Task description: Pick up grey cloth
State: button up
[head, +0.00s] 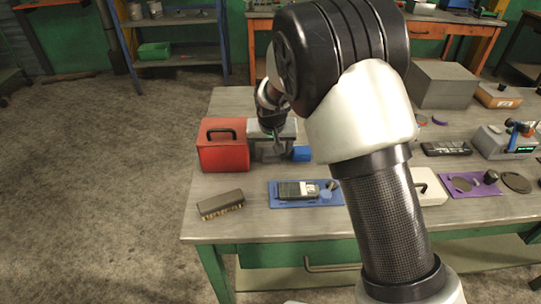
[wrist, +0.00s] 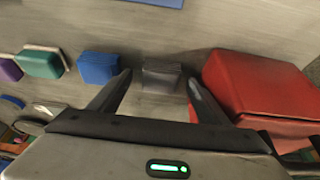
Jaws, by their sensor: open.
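A small grey folded cloth (wrist: 162,77) lies on the table in the wrist view. It shows between the two dark fingertips of my gripper (wrist: 159,82). My gripper is open, with one finger on each side of the cloth and visible gaps to it. I cannot tell how high the fingertips are above the table. In the head view my gripper (head: 271,150) points down just right of the red box (head: 222,146). The grey cloth cannot be made out there behind my gripper.
The red box (wrist: 255,85) stands close to the right finger. A blue folded cloth (wrist: 98,67) lies close to the left finger, with a green one (wrist: 40,63) further left. A blue mat (head: 275,200) with a meter and a brown brush (head: 220,204) lie nearer the table's front edge.

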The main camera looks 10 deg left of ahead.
aim_at(271, 153)
jog(key=c, duration=1.1)
notch_tip(271, 153, up, 10)
jog(key=shift+p, duration=0.6)
jog(key=shift+c, duration=0.2)
jog(key=shift+o, duration=0.8)
jog(key=shift+s, duration=0.1)
jog(key=shift+c, duration=0.3)
